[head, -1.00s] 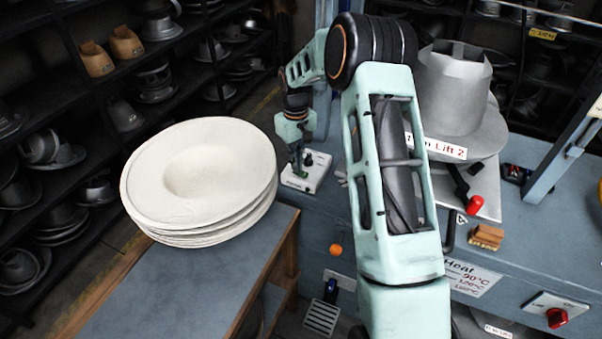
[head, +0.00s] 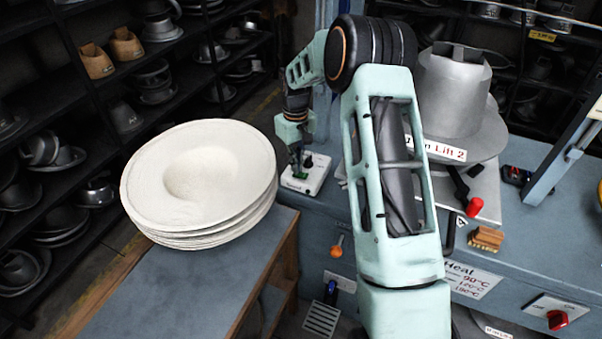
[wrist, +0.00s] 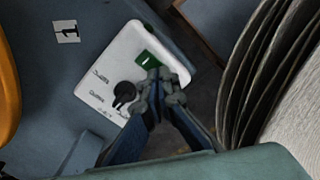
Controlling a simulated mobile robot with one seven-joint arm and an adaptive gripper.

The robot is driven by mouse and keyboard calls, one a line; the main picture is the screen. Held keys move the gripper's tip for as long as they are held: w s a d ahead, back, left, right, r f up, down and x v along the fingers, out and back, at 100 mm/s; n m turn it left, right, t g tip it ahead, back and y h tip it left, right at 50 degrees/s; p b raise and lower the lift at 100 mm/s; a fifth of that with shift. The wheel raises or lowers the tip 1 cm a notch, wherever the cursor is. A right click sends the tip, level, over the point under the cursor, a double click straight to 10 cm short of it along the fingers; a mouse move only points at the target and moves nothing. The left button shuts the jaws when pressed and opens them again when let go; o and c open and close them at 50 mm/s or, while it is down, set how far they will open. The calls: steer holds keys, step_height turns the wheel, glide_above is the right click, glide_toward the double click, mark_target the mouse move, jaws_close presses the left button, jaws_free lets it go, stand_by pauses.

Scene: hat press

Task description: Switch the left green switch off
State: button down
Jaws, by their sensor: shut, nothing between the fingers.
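A green switch (wrist: 147,60) with a small white mark sits on a white control panel (wrist: 107,60) in the wrist view. The panel also shows in the head view (head: 319,172), on the near left corner of the blue-grey machine. My gripper (wrist: 163,80) is shut and empty, with its fingertips at the lower right edge of the switch, partly covering it. I cannot tell whether they touch it, or whether the switch is on or off. In the head view my gripper (head: 299,168) points down over the panel. A black knob (wrist: 124,93) sits beside the switch.
A stack of pale felt hats (head: 205,180) stands on a table left of my gripper, close by in the wrist view. A metal hat form (head: 452,90) stands right of my arm. An orange knob (head: 337,247) is on the machine's front.

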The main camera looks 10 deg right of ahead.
steer(key=shift+r+p, duration=1.4)
steer(key=shift+r, duration=1.55)
